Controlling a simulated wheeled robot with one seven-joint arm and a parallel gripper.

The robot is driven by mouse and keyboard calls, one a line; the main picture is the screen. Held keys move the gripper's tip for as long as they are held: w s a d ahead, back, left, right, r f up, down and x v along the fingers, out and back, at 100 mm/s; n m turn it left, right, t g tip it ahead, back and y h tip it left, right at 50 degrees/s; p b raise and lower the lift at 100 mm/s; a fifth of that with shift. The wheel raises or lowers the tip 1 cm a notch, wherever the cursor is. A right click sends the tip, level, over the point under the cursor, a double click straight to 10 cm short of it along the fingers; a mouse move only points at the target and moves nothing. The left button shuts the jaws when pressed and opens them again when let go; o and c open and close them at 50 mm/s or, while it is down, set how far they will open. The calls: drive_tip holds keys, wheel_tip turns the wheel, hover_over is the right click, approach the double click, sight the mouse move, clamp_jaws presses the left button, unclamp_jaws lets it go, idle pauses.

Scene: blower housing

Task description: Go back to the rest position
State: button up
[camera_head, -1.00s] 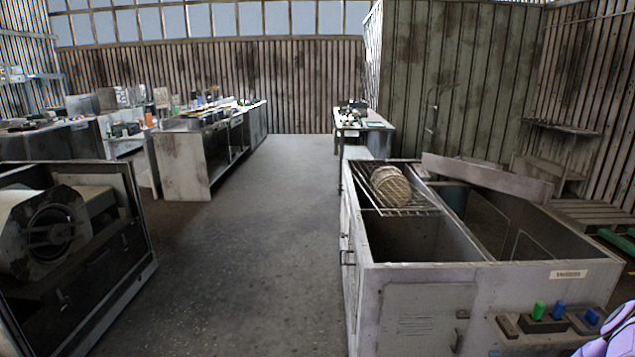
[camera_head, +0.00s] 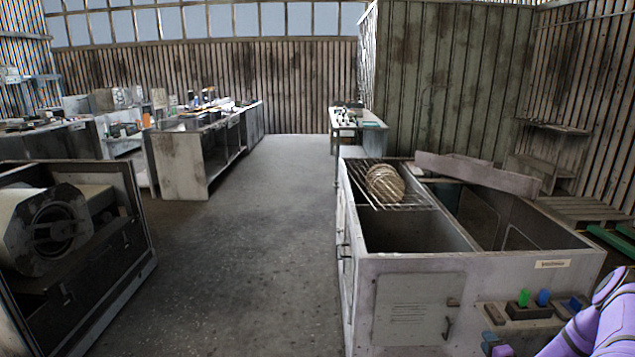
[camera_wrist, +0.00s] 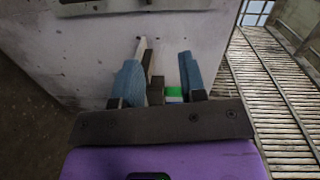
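My gripper (camera_wrist: 159,58) shows in the wrist view with its two blue fingers spread apart. No held object is visible between them. Past the fingers are the pale side of the washer-like metal housing and a small green piece. The open metal housing (camera_head: 408,274) stands at the right. A green piece (camera_head: 523,298) and a blue piece (camera_head: 543,297) stand on its front ledge.
A round woven item (camera_head: 385,184) lies on the wire rack (camera_head: 415,199) over the housing. A blower unit (camera_head: 50,230) in a dark frame stands at the left. Workbenches (camera_head: 182,165) stand behind it. The middle floor (camera_head: 245,240) is clear.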

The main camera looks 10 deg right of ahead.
drive_tip(key=w+a+r+n+g+y, duration=0.15)
drive_tip(key=w+r+n, duration=0.35)
drive_tip(key=r, duration=0.6)
drive_tip(key=w+a+r+n+g, duration=0.1)
drive_tip(key=w+r+n+g, duration=0.15)
drive_tip(key=w+r, duration=0.7)
drive_tip(key=s+a+r+n+g, duration=0.1)
drive_tip(key=a+r, duration=0.3)
drive_tip(key=r, duration=0.5)
drive_tip(key=s+a+r+n+g+h, duration=0.15)
drive_tip(key=a+r, duration=0.25)
drive_tip(key=r, duration=0.4)
drive_tip(key=s+a+r+n+g, duration=0.15)
drive_tip(key=a+r, duration=0.25)
drive_tip(key=r, duration=0.5)
drive_tip(key=s+a+r+n+g, duration=0.1)
drive_tip(key=s+a+r+n, duration=0.2)
drive_tip(key=s+a+r, duration=1.2)
drive_tip(key=s+a+r+n+g+y, duration=0.1)
drive_tip(key=s+a+n, duration=0.1)
drive_tip(key=s+a, duration=0.4)
drive_tip(key=s+a+r+n+g+y, duration=0.1)
drive_tip(key=s+a, duration=0.5)
drive_tip(key=s, duration=1.1)
drive_tip(key=shift+s+a+r+n+g+y, duration=0.2)
drive_tip(key=shift+r+n+g+y, duration=0.1)
drive_tip(key=shift+r+n+y, duration=0.3)
drive_tip(key=shift+f, duration=0.1)
